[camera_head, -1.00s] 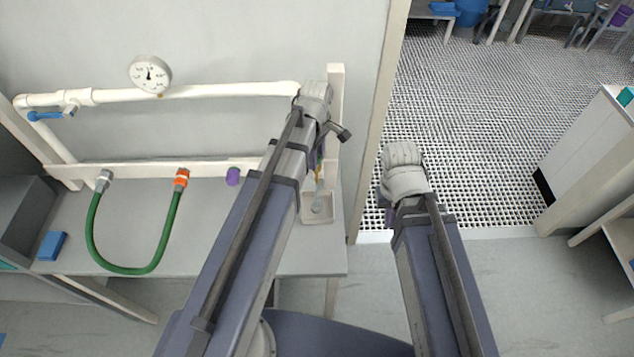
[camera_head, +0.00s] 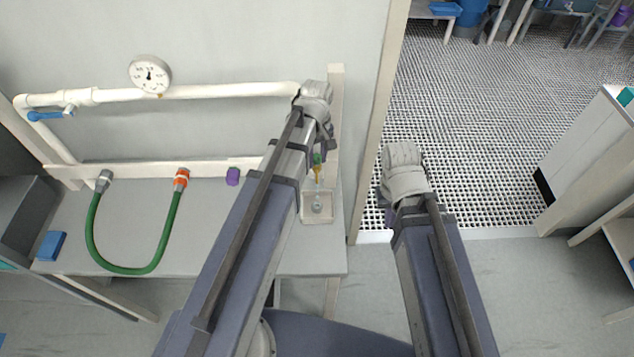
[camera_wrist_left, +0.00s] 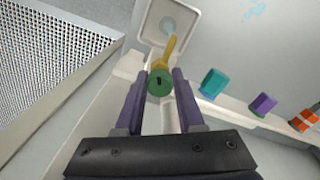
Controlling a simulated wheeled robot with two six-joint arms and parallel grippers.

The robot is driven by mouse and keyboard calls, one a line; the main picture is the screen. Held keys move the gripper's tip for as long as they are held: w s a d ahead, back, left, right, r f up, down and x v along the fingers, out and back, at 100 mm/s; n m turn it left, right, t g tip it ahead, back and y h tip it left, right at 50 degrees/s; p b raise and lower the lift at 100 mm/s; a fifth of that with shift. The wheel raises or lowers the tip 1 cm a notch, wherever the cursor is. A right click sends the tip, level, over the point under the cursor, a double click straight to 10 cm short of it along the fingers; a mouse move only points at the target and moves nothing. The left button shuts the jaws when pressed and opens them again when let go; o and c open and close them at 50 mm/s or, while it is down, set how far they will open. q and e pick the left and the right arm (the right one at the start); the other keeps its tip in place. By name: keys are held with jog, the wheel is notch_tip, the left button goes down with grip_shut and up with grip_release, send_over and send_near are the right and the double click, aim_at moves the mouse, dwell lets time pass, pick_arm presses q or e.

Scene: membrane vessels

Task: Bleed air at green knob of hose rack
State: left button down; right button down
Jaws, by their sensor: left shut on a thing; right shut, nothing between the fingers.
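In the left wrist view the green knob (camera_wrist_left: 160,83) sits between the two purple fingers of my left gripper (camera_wrist_left: 159,78), which is shut on it. A yellow spout (camera_wrist_left: 169,50) runs from the knob toward a small white tray (camera_wrist_left: 150,27). In the head view a bit of the green knob (camera_head: 318,159) shows below my left wrist, with the yellow spout (camera_head: 318,175) above the tray (camera_head: 306,213). My left arm hides part of the rack there. My right gripper (camera_head: 389,216) is shut and empty off the bench's right side, its fingertips mostly hidden.
The rack's white pipe (camera_head: 220,91) carries a gauge (camera_head: 150,74) and a blue-handled valve (camera_head: 48,115). A green hose (camera_head: 140,270) loops from a grey fitting to an orange coupling (camera_head: 181,179). A purple cap (camera_head: 233,176) and a teal cap (camera_wrist_left: 213,82) sit on the lower rail.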

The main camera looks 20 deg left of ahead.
pick_arm(q)
jog(key=shift+m, duration=1.1)
jog(key=m, duration=0.4)
jog(key=shift+c, duration=2.4)
grip_release()
